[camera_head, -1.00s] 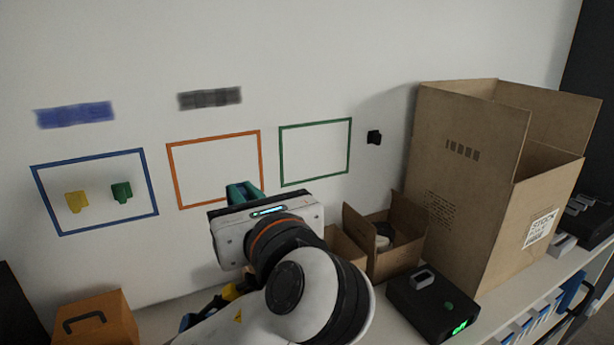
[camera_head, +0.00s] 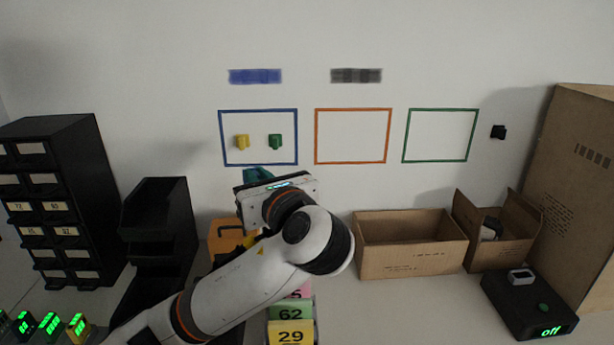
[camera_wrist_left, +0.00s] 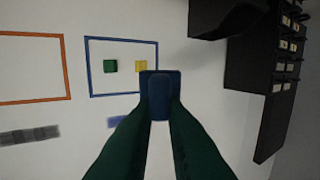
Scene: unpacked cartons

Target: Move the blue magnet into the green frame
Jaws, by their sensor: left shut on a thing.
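The blue magnet (camera_wrist_left: 160,95) is between the green fingers of my left gripper (camera_wrist_left: 160,112) in the left wrist view. My left gripper (camera_head: 259,174) is shut on it, just below the lower edge of the blue frame (camera_head: 259,164) in the head view. There the gripper hides the magnet. I cannot tell whether the magnet touches the wall. The green frame (camera_head: 441,109) is empty, on the wall to the right of the orange frame. My right gripper is not in view.
A yellow magnet (camera_head: 242,142) and a green magnet (camera_head: 275,142) sit inside the blue frame. The orange frame (camera_head: 353,109) is empty. A black magnet (camera_head: 498,132) is right of the green frame. Open cartons (camera_head: 411,246) and a black drawer unit (camera_head: 62,190) stand below and beside.

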